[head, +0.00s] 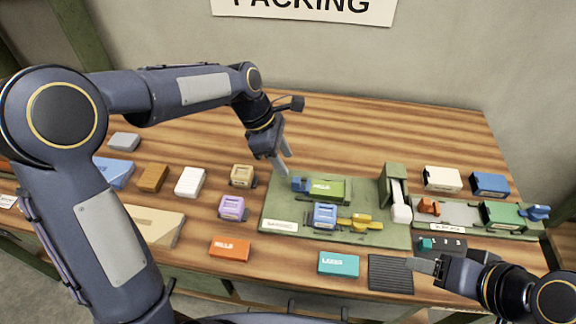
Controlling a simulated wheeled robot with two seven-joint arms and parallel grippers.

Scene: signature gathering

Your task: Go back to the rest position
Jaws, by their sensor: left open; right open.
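My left gripper (284,160) is open and empty, pointing down above the back left corner of the green mat (285,208). My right gripper (428,268) is open and empty at the front right of the table, close to a small dark block with a teal part (428,245) and a black ribbed pad (390,273). On the green mat lie an olive-green labelled block with a blue end (325,189), a blue block (325,215) and a yellow piece (360,222).
A grey-green stand with a white part (396,190) rises at the mat's right. A second tray (461,213) holds an orange piece and a green block. Loose blocks, including an orange one (230,248) and a teal one (338,263), line the wooden table (350,130). Its back middle is clear.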

